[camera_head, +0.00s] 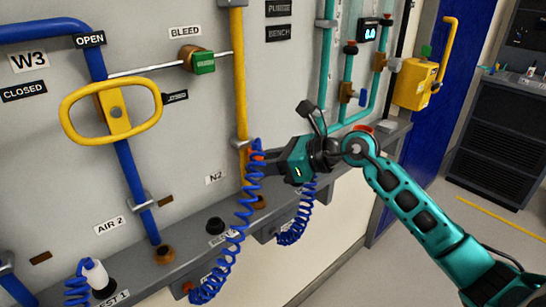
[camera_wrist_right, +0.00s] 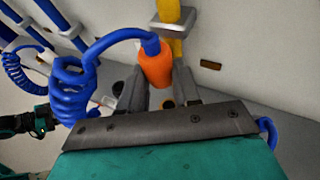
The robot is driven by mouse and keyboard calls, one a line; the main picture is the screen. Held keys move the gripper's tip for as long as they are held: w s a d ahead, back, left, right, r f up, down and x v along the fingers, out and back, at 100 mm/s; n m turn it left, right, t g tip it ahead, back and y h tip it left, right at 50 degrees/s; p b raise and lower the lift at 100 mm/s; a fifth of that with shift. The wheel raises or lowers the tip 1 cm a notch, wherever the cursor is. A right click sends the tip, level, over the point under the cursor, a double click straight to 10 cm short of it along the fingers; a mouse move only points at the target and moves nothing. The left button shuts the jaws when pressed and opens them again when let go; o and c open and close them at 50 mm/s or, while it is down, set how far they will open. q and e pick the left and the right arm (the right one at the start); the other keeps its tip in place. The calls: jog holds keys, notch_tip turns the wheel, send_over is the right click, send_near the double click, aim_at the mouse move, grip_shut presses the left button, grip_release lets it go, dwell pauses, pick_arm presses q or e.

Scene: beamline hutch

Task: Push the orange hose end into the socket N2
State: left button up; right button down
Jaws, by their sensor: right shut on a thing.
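My right gripper (camera_head: 258,157) is shut on the orange hose end (camera_wrist_right: 156,65), which shows between its fingers in the right wrist view. A blue coiled hose (camera_wrist_right: 75,90) leaves the top of the hose end, whose other end points down. In the head view the gripper holds it in front of the yellow pipe, above the ledge. The N2 label (camera_head: 215,178) is on the wall to the left of that pipe. A brown socket (camera_head: 259,202) sits on the ledge below the gripper, apart from the hose end. A dark and teal hand, seemingly my left gripper (camera_wrist_right: 42,124), is small at the left of the wrist view.
A black socket (camera_head: 215,225) stands on the ledge to the left. A white hose end (camera_head: 95,273) with a blue coil is at the AIR 2 side. A yellow handle (camera_head: 112,112) juts from the wall.

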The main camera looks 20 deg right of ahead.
aim_at(264, 205)
jog(key=shift+s+f+b, duration=0.1)
jog(key=shift+f+b, duration=0.7)
jog(key=shift+f, duration=0.2)
notch_tip(264, 205, down, 4)
jog(key=b, duration=0.3)
jog(key=shift+f, duration=0.25)
pick_arm(q)
jog(key=f, duration=0.1)
jog(key=d+f, duration=0.1)
jog(key=f, duration=0.1)
jog(key=shift+w+d+h+b, duration=0.3)
jog(key=shift+w+h, duration=0.05)
jog(key=shift+h, duration=0.05)
pick_arm(e)
jog(key=shift+f, duration=0.1)
pick_arm(q)
jog(key=shift+r, duration=0.15)
jog(key=shift+f+b, duration=0.45)
jog(key=shift+f, duration=0.05)
pick_arm(e)
jog(key=shift+f, duration=0.6)
jog(key=c, duration=0.7)
grip_release()
